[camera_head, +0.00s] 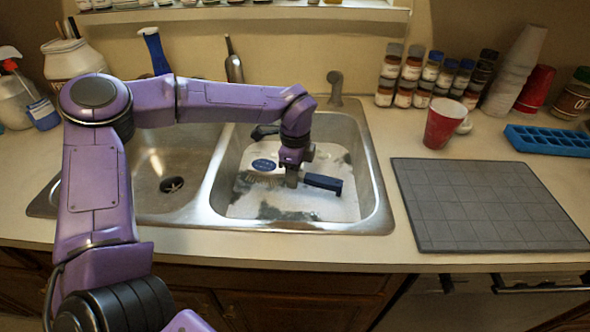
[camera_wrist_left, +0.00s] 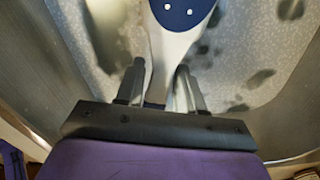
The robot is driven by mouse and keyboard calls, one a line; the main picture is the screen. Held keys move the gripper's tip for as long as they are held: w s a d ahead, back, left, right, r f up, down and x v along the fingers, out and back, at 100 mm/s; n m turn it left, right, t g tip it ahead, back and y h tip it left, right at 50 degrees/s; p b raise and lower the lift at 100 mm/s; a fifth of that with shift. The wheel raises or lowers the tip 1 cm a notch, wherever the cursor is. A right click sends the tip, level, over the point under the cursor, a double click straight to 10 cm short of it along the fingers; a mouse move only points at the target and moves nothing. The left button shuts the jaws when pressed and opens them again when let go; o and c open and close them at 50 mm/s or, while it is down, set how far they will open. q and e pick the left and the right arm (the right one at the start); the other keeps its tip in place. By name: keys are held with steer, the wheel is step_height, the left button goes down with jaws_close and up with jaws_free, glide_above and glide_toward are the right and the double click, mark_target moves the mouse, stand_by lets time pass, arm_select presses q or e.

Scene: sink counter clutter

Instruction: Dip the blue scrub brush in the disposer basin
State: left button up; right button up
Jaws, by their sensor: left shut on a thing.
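My left gripper (camera_head: 291,181) reaches down into the right sink basin (camera_head: 376,215) and is shut on the blue scrub brush. The brush's blue-topped head (camera_head: 263,164) with pale bristles is left of the fingers, and its dark blue handle (camera_head: 323,183) sticks out to the right. In the left wrist view the white neck and blue head (camera_wrist_left: 182,12) extend from between the fingers (camera_wrist_left: 158,88). Whitish, dark-patched suds or water lie under the brush; I cannot tell whether the bristles touch them. The left basin (camera_head: 190,205) looks empty, with a dark drain (camera_head: 172,184). My right gripper is not in view.
A faucet (camera_head: 335,88) stands behind the right basin. A grey mat (camera_head: 485,205) lies clear on the right counter. A red cup (camera_head: 443,123), several spice jars (camera_head: 412,68) and a blue ice tray (camera_head: 552,139) sit behind it. A blue spray bottle (camera_head: 155,52) stands behind the left basin.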

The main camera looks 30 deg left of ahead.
arm_select(q)
step_height(320, 180, down, 10)
steer(key=b, duration=0.6)
steer(key=shift+f, duration=0.15)
stand_by(0.3)
steer(key=shift+s+d+b, duration=0.3)
steer(key=shift+s+d, duration=0.05)
steer(key=shift+s, duration=0.15)
steer(key=shift+w+a, duration=0.1)
steer(key=shift+w+a, duration=0.25)
steer(key=shift+w, duration=0.2)
steer(key=shift+s, duration=0.15)
